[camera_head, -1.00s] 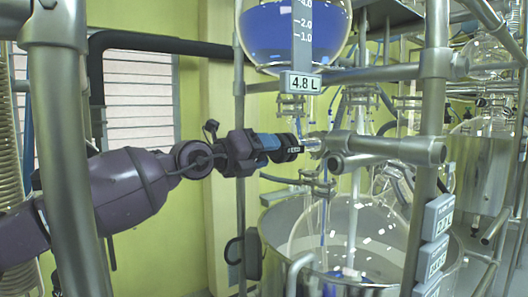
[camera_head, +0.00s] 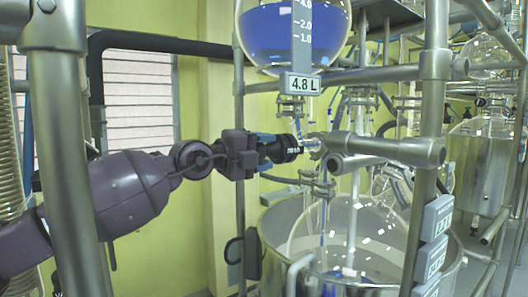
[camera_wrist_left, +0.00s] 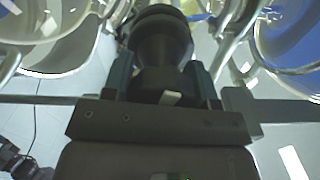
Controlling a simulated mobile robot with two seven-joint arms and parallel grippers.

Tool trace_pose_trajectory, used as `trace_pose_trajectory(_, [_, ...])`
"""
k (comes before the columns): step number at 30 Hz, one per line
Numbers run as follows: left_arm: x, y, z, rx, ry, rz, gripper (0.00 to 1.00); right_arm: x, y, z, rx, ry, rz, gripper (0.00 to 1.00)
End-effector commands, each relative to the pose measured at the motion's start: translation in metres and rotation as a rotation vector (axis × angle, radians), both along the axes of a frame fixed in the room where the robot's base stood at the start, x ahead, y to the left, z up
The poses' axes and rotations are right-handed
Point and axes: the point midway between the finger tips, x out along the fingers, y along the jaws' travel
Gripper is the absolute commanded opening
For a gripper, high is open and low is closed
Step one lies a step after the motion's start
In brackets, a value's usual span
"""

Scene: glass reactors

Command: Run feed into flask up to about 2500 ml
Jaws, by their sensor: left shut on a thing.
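The round glass feed vessel (camera_head: 262,35) holds blue liquid; its scale shows 1.0 and 2.0 marks and its display (camera_head: 303,84) reads 4.8 L. Below it, the clear flask (camera_head: 350,225) sits inside a metal bath, with some blue liquid at its bottom; its exact level is not readable. My left gripper (camera_head: 272,150) is shut on the black valve knob (camera_head: 287,149), at the glass line between vessel and flask. In the left wrist view the knob (camera_wrist_left: 160,40) sits between the fingers (camera_wrist_left: 160,82). My right gripper is not in view.
Metal frame posts (camera_head: 425,150) and a horizontal clamp bar (camera_head: 385,148) stand close around the valve. Small displays (camera_head: 436,220) hang on the right post, too blurred to read surely. The metal bath (camera_head: 275,245) is below. Another reactor (camera_head: 478,165) stands at the right.

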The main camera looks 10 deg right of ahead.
Motion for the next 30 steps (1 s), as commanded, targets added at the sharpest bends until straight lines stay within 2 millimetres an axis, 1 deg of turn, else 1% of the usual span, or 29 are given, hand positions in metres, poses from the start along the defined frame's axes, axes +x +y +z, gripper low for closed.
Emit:
trace_pose_trajectory(12, [0.0003, 0.0003, -0.0001, -0.003, 0.007, 0.001, 0.29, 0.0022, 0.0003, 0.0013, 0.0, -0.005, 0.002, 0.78])
trace_pose_trajectory(13, [0.0003, 0.0003, -0.0001, -0.003, 0.007, 0.001, 0.54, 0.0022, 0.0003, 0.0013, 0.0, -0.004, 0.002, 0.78])
trace_pose_trajectory(15, [0.0003, 0.0003, -0.0001, -0.003, 0.006, 0.001, 0.65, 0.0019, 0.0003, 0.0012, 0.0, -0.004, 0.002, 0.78])
trace_pose_trajectory(18, [0.0004, 0.0003, -0.0001, -0.003, 0.006, 0.001, 0.78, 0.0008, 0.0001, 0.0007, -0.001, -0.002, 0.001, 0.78])
trace_pose_trajectory(26, [0.0, 0.0008, -0.0002, -0.003, 0.006, 0.001, 0.78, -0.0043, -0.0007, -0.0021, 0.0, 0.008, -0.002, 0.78])
trace_pose_trajectory(30, [-0.0022, 0.0088, -0.001, -0.003, 0.005, 0.002, 0.78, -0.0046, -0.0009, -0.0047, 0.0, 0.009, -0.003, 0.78])
